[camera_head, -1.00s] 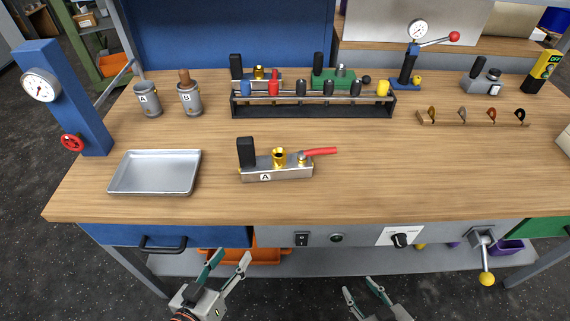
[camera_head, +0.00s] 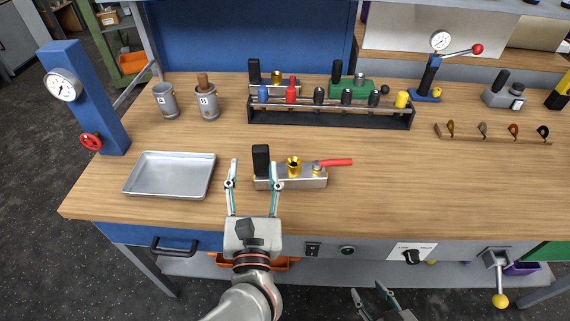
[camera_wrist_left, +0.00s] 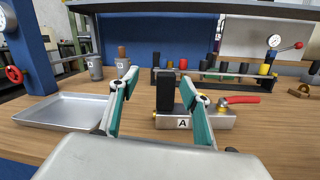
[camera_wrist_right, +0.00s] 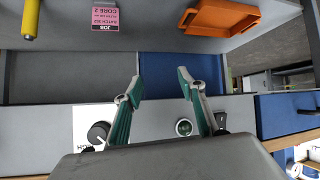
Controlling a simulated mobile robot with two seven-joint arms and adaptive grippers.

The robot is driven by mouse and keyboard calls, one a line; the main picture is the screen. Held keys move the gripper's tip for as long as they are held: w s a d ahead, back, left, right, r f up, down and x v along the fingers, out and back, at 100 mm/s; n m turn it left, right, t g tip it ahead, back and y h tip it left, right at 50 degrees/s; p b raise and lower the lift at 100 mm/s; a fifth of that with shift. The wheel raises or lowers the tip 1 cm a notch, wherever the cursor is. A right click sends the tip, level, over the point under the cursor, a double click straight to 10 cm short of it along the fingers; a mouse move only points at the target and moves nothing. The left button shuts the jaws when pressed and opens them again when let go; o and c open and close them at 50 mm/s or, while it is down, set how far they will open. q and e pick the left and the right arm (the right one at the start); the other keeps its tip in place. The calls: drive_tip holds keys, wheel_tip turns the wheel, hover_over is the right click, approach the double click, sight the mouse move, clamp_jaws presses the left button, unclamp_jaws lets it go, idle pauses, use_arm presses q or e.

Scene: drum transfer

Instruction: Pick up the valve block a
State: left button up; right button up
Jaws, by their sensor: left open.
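The valve block A (camera_head: 300,181) is a silver block on the wooden bench, with a black upright grip (camera_head: 261,160) at its left end, a brass fitting in the middle and a red lever at the right. It also shows in the left wrist view (camera_wrist_left: 215,122), with its A label facing me. My left gripper (camera_head: 254,168) is open, its fingers reaching over the bench toward the black grip. In the left wrist view the black grip stands beyond and between the fingertips. My right gripper (camera_head: 370,296) is open and empty, below the bench's front edge.
A silver tray (camera_head: 168,176) lies left of the block. Two grey canisters, A (camera_head: 166,101) and B (camera_head: 206,101), stand behind it. A black rack (camera_head: 330,118) with coloured-handled tools stands behind the block.

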sight(260, 155)
use_arm(q)
drive_tip(key=shift+w+d+f+n+g, duration=0.25)
drive_tip(key=shift+w+f+n+g, duration=0.05)
drive_tip(key=shift+f+n, duration=0.25)
drive_tip(key=shift+w+d+f+n+g, duration=0.2)
drive_tip(key=shift+w+f+n+g, duration=0.15)
drive_tip(key=shift+n, duration=0.2)
drive_tip(key=shift+w+a+p, duration=0.15)
drive_tip(key=shift+w+p, duration=0.1)
drive_tip(key=shift+w, duration=1.5)
drive_tip(key=shift+w+a+p, duration=0.1)
drive_tip(key=shift+w+p, duration=0.1)
drive_tip(key=shift+w, duration=1.5)
clamp_jaws()
drive_tip(key=shift+r, duration=0.25)
